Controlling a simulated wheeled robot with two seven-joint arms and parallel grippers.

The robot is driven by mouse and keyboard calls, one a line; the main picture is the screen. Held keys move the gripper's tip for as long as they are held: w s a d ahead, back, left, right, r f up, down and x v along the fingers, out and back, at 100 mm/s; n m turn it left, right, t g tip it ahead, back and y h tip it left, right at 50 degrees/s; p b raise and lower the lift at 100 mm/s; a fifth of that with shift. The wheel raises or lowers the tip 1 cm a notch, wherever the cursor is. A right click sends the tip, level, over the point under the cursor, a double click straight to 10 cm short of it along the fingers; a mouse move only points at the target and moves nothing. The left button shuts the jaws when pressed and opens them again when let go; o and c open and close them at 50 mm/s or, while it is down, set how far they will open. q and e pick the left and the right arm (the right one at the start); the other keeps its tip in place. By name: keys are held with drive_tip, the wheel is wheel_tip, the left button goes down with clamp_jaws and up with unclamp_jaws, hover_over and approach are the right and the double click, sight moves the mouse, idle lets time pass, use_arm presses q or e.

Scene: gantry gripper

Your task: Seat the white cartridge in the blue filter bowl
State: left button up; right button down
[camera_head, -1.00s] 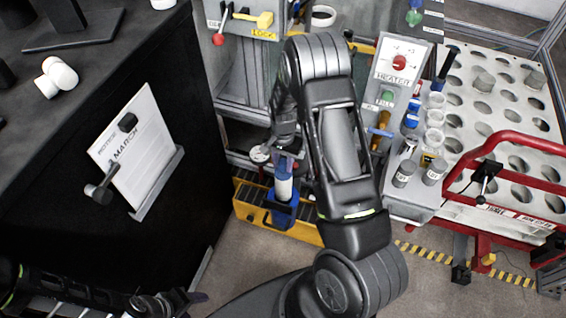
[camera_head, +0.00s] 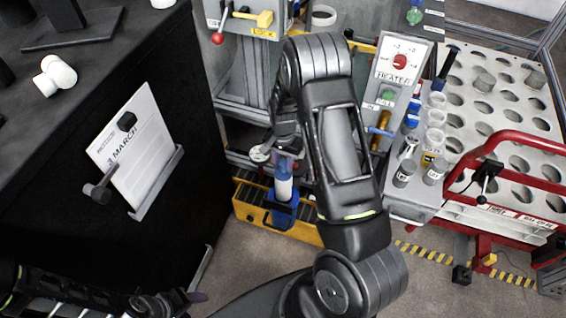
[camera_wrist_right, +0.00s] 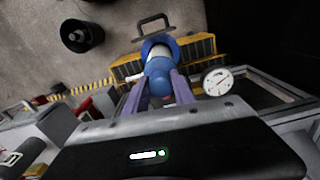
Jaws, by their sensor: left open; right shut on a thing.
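The white cartridge (camera_head: 284,188) shows low in the middle of the head view and also in the right wrist view (camera_wrist_right: 160,53). My right gripper (camera_wrist_right: 158,90) is shut around the blue upper end of the cartridge, between its two purple-grey fingers. The blue filter bowl (camera_head: 281,213) is directly below the cartridge. In the right wrist view, the bowl's blue rim (camera_wrist_right: 151,42) surrounds the far end of the white part; how deep it sits is hidden. My left gripper (camera_head: 182,300) is open and empty at the bottom left, far from the bowl.
A yellow slotted crate (camera_head: 249,202) is behind and around the bowl. A round gauge (camera_wrist_right: 217,81) is close right of my right gripper in the wrist view. The heater panel (camera_head: 399,62) and cup shelf are right of my arm. A black cabinet (camera_head: 60,210) fills the left.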

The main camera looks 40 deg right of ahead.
sight(286, 174)
drive_tip(key=shift+s+d+f+b, duration=0.1)
drive_tip(key=shift+s+f+b, duration=0.05)
drive_tip(key=shift+f+b, duration=0.8)
drive_tip(key=shift+s+d+f+b, duration=0.1)
drive_tip(key=shift+f+b, duration=0.65)
drive_tip(key=shift+f, duration=0.3)
drive_tip(key=shift+s+d+f+b, duration=0.1)
drive_tip(key=shift+s+f+b, duration=0.05)
drive_tip(key=shift+f+b, duration=3.05)
drive_tip(key=shift+f, duration=0.65)
drive_tip(key=shift+a+f+b, duration=0.1)
drive_tip(key=shift+f+b, duration=0.2)
drive_tip(key=shift+f, duration=0.1)
drive_tip(key=shift+w+f, duration=0.15)
drive_tip(key=shift+f, duration=0.1)
drive_tip(key=shift+f+b, duration=0.15)
drive_tip(key=shift+b, duration=0.2)
drive_tip(key=shift+w+a+f+b, duration=0.1)
drive_tip(key=shift+f+b, duration=1.75)
drive_tip(key=shift+f, duration=0.35)
drive_tip(key=c, duration=1)
unclamp_jaws()
drive_tip(key=shift+o, duration=0.2)
